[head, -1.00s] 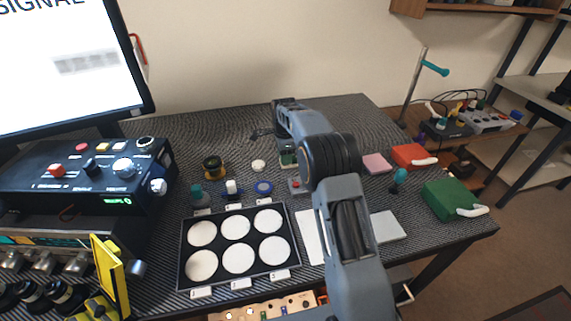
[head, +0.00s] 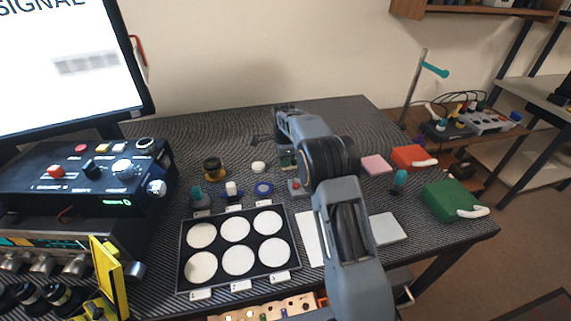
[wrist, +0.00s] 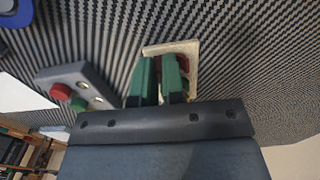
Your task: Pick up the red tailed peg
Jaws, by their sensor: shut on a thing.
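My gripper (wrist: 157,80) shows two dark green fingers close together in the wrist view, over a small cream-coloured tray (wrist: 187,46). Red shows between and beside the fingers; I take this to be the red tailed peg (wrist: 184,64), mostly hidden, with its tail not made out. The gripper is shut on it. I cannot tell whether the peg still touches the tray. In the head view the fingers show small and green beyond my forearm, which covers much of that area.
A grey block (wrist: 78,88) with red and green round tops stands left of the gripper in the wrist view. In the head view, a black tray (head: 186,262) with white discs lies front left. A pink block (head: 376,165), red case (head: 409,157) and green case (head: 450,199) are at right.

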